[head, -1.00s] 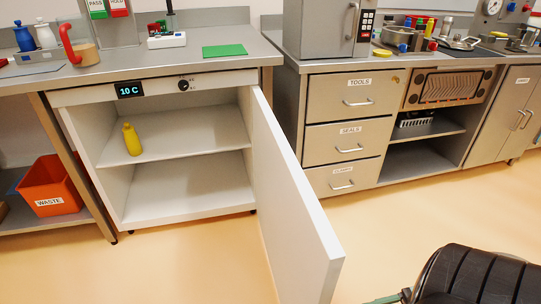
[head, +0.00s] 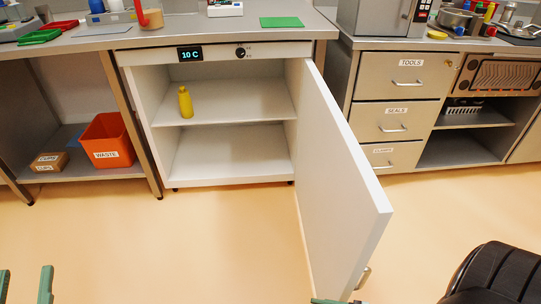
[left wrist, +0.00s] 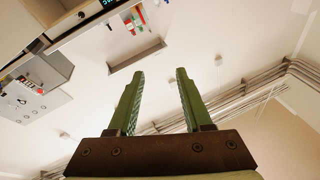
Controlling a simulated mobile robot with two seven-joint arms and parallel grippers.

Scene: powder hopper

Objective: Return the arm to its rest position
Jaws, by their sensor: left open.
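My left gripper (head: 26,275) shows at the bottom left corner of the head view, low in front of the benches. Its two green fingers are apart. In the left wrist view the gripper (left wrist: 158,78) is open, with nothing between the fingers. A small green piece (head: 330,301), possibly part of my right gripper, shows at the bottom edge near the foot of the cabinet door; most of it is out of frame. The white cabinet door (head: 345,195) stands wide open. A yellow bottle (head: 185,103) stands upright on the cabinet's upper shelf (head: 240,108).
An orange waste bin (head: 107,142) and a cardboard box (head: 49,162) sit under the left bench. A drawer unit (head: 397,105) stands right of the door. The open door juts into the room. The floor (head: 220,240) before the cabinet is clear.

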